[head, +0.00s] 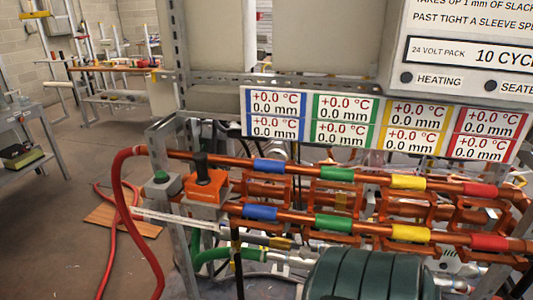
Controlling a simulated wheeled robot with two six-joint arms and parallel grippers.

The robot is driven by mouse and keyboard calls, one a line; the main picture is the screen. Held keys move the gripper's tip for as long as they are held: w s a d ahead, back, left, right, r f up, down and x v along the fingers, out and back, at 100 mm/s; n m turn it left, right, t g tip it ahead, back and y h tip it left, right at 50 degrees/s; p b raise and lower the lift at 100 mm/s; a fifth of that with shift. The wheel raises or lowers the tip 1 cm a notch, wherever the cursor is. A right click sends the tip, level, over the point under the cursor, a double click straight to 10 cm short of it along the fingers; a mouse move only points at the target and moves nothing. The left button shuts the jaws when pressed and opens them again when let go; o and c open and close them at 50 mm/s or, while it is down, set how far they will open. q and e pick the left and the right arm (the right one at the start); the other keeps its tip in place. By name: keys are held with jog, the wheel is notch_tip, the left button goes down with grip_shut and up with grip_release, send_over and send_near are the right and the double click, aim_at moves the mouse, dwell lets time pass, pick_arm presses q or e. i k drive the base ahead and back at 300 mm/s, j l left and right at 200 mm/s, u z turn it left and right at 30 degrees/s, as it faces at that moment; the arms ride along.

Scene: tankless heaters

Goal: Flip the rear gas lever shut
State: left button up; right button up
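I cannot pick out a part that is clearly the rear gas lever. An orange block with an upright black handle (201,165) stands at the left end of the copper pipes. A brass-coloured fitting (283,243) sits on the lower pipework, partly hidden behind the lower copper pipe; I cannot tell whether it carries a lever. Neither of my grippers shows in the head view. The pipework behind the copper pipes is crowded and mostly hidden.
Copper pipes with coloured bands (335,173) cross the front, below a temperature display board (310,117). A red hose (136,230) loops at left. Open floor lies at left.

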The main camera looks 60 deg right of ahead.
aim_at(232, 251)
jog(key=z, duration=1.65)
